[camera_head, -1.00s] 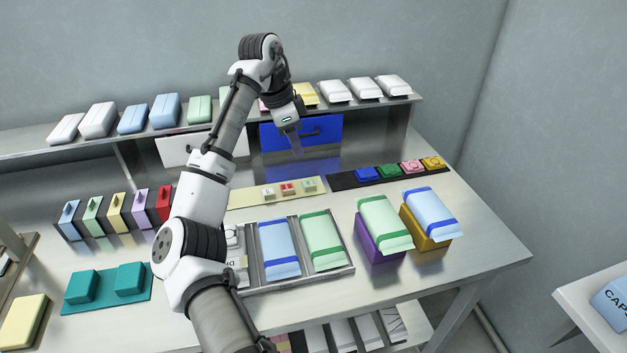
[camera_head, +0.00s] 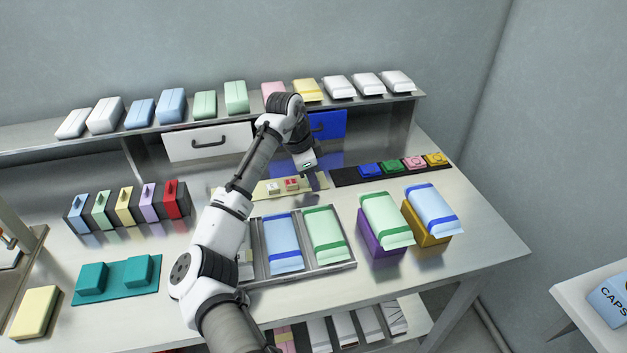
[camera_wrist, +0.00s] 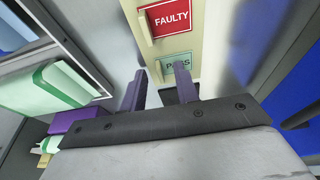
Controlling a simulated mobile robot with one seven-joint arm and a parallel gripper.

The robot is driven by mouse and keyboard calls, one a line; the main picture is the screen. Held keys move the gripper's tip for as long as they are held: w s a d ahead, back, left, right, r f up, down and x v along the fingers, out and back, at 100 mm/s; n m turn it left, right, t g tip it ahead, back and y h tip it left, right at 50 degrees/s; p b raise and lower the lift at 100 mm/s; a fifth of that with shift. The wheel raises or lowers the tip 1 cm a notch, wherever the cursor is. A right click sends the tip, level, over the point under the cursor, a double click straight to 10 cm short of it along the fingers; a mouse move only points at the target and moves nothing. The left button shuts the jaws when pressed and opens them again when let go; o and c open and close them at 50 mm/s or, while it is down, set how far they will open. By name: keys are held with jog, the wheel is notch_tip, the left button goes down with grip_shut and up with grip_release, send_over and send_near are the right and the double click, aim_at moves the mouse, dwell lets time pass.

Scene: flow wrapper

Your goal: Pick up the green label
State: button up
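The green label (camera_wrist: 166,68), lettered PASS though partly covered, is in the wrist view below the red FAULTY label (camera_wrist: 169,19). Both are on a beige strip. My gripper (camera_wrist: 161,76) has its two purple fingers apart, with nothing held between them. The green label shows ahead of the fingertips, and the right finger overlaps part of it; contact cannot be told. In the head view my gripper (camera_head: 308,172) is low over the right end of the beige strip (camera_head: 262,189), and the green label is hidden or not distinguishable there.
A black strip with several coloured blocks (camera_head: 370,170) lies right of the beige strip. A metal tray (camera_head: 352,264) with blue and green packs is in front. Purple (camera_head: 378,243) and ochre (camera_head: 427,233) boxes bear packs at right. A shelf (camera_head: 60,143) and drawers are behind.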

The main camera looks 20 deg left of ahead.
grip_shut()
dwell(0.7)
